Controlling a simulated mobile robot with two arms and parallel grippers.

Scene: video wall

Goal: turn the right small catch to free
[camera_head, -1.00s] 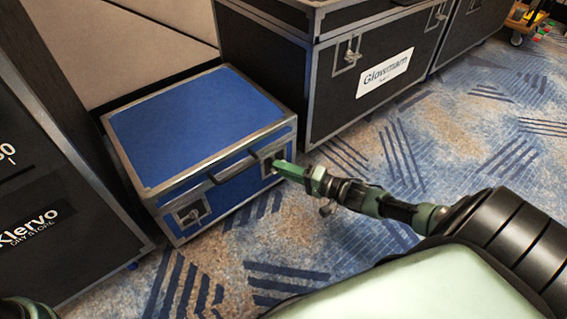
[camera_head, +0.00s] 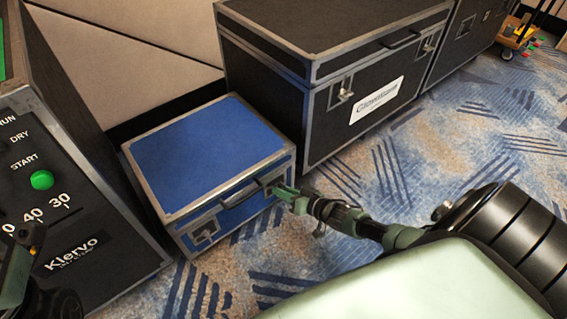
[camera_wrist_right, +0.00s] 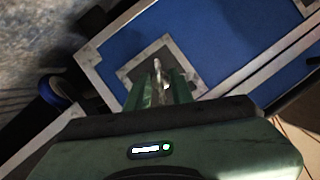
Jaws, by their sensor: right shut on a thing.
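The blue case (camera_head: 205,150) stands on the carpet with a dark handle and two catches on its front. Its left small catch (camera_head: 205,232) shows as a light metal piece on a plate. The right small catch is mostly hidden behind my right gripper (camera_head: 277,189) in the head view. In the right wrist view, this catch (camera_wrist_right: 158,66) is a thin metal tab on a grey square plate. It sits between the green fingers of my right gripper (camera_wrist_right: 158,90), which are shut on it. Only part of my left arm shows at the lower left; its fingers are not visible.
A tall black case (camera_head: 335,90) with metal edges stands behind and right of the blue one. A black control cabinet (camera_head: 75,215) with a green button (camera_head: 41,180) stands close on the left. Patterned carpet (camera_head: 400,190) is open on the right.

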